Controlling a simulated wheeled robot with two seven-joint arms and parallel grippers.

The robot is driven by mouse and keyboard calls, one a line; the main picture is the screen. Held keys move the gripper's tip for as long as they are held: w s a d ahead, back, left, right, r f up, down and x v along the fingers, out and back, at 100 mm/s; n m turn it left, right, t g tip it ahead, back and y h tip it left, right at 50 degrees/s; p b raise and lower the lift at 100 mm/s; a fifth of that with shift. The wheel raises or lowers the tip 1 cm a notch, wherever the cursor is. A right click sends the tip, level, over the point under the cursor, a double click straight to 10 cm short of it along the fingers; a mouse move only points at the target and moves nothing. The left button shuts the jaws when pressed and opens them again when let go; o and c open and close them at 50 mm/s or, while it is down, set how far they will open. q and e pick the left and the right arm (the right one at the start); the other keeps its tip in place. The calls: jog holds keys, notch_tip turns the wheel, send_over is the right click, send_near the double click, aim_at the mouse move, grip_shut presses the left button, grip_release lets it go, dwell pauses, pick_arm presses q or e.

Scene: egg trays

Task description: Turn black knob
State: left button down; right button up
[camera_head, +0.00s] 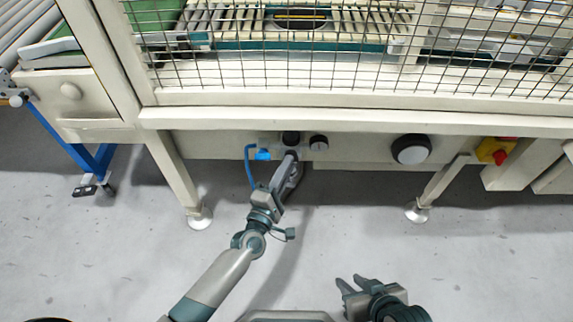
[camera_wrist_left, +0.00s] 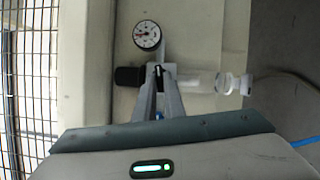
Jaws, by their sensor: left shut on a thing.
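A black knob (camera_head: 291,138) sits on top of a small air-regulator unit on the machine's front beam. It also shows in the left wrist view (camera_wrist_left: 130,77), left of the fingertips. My left gripper (camera_head: 291,155) is just below this knob. In the left wrist view its fingers (camera_wrist_left: 158,76) are closed on a small dark part in the middle of the unit, mostly hidden between the fingertips. I cannot tell whether this part is itself a knob. My right gripper (camera_head: 350,285) is open and empty above the floor, away from the machine.
A blue hose (camera_head: 250,168) hangs left. A large black-and-white round fitting (camera_head: 411,149) and a red-and-yellow switch (camera_head: 497,152) are further right. Wire mesh is above.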

pick_arm(q)
jog(key=shift+w+r, duration=0.15)
jog(key=shift+r, duration=0.1)
pick_arm(e)
jog(key=shift+d, duration=0.1)
pick_arm(q)
jog(key=c, duration=1.8)
grip_release()
jog(key=shift+c, duration=0.2)
jog(key=shift+f, duration=0.1)
jog(key=shift+d+f, duration=0.1)
jog(key=shift+f, duration=0.1)
jog(key=v, duration=1.7)
pick_arm(e)
jog(key=shift+a, duration=0.4)
